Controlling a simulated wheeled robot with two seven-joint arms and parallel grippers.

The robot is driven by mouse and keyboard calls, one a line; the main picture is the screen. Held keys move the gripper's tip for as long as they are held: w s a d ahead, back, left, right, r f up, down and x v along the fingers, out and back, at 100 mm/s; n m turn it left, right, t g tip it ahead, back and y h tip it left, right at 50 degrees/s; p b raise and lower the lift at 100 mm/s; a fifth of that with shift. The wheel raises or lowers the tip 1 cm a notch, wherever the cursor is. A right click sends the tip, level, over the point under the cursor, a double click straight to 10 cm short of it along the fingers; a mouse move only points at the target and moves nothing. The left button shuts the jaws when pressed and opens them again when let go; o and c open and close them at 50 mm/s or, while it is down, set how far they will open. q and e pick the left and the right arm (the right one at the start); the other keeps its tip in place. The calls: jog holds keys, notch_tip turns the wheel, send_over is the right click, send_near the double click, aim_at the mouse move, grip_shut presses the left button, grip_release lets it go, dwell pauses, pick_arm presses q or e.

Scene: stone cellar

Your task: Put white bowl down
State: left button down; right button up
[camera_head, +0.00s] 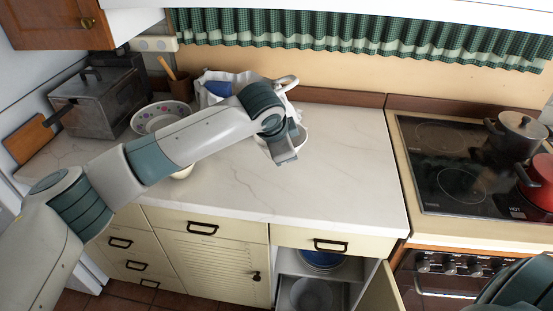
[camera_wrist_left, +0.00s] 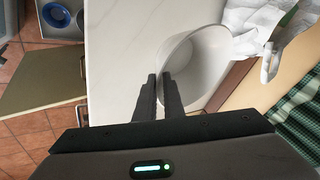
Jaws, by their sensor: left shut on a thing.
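My left gripper (camera_head: 286,157) reaches over the white marble counter (camera_head: 300,190) from the left. In the left wrist view the same gripper (camera_wrist_left: 160,77) is shut on the near rim of the white bowl (camera_wrist_left: 208,52), whose hollow inside shows beyond the fingers. In the head view only a strip of the bowl (camera_head: 302,138) shows behind my gripper; the rest is hidden. I cannot tell whether the bowl touches the counter or hangs just above it. My right gripper is not in view.
A patterned bowl (camera_head: 158,116), a metal box (camera_head: 98,103) and a white cloth (camera_head: 222,82) stand at the back left. The counter's front and right are clear. A stove (camera_head: 460,185) with pots lies right. A cupboard door (camera_head: 380,290) hangs open below.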

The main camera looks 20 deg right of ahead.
pick_arm(q)
jog(key=shift+r, duration=0.1)
dwell(0.5)
jog(key=s+a+n+y, duration=0.3)
jog(key=a+n, duration=0.4)
jog(key=a, duration=0.9)
jog(key=s+a+r+n+y, duration=0.1)
jog(key=s+a+n+y, duration=0.2)
jog(key=a, duration=1.4)
jog(key=s+a+r+n+y, duration=0.1)
jog(key=s+a+n+y, duration=0.3)
jog(key=a+n, duration=0.7)
jog(key=a, duration=0.5)
jog(key=shift+a+y, duration=0.3)
jog(key=shift+f, duration=0.1)
